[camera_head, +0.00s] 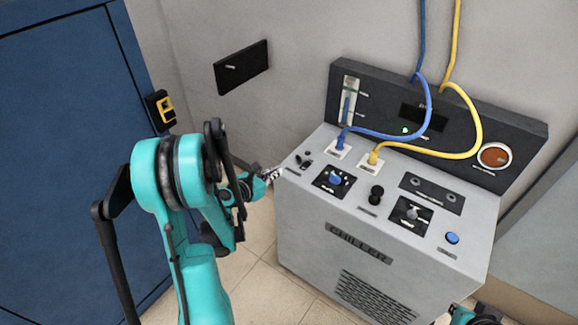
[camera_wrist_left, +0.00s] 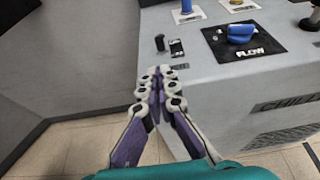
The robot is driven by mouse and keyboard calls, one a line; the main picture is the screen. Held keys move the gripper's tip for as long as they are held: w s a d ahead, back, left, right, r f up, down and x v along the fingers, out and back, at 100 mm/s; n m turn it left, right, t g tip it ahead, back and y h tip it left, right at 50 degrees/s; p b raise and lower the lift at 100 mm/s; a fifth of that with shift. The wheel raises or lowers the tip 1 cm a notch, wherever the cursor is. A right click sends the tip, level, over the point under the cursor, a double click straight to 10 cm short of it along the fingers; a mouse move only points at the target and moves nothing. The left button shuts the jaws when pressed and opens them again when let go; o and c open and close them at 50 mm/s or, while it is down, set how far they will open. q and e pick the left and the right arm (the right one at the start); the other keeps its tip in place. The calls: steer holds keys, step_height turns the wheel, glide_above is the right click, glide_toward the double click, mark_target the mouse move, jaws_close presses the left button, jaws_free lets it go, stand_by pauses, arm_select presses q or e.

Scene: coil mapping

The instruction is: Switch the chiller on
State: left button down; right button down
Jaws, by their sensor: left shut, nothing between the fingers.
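The grey chiller (camera_head: 345,225) stands right of centre in the head view, with a sloping control top. A small black switch (camera_head: 306,155) sits at the top's left end. In the left wrist view this switch (camera_wrist_left: 160,43) shows beside a small dark label plate (camera_wrist_left: 177,48). My left gripper (camera_head: 274,173) is shut and empty at the chiller's left edge, close to the switch. In the wrist view its fingertips (camera_wrist_left: 155,76) point at the switch, with a gap between.
A blue FLOW knob (camera_head: 336,179), a black knob (camera_head: 376,194), another dial (camera_head: 411,214) and a blue button (camera_head: 452,238) share the top. A blue hose (camera_head: 385,136) and a yellow hose (camera_head: 440,154) rise from it. A blue cabinet (camera_head: 65,150) stands left.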

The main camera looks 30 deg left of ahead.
mark_target(298, 160)
arm_select(q)
steer(key=b+x, duration=0.2)
steer(key=x, duration=0.8)
steer(key=shift+b, duration=0.4)
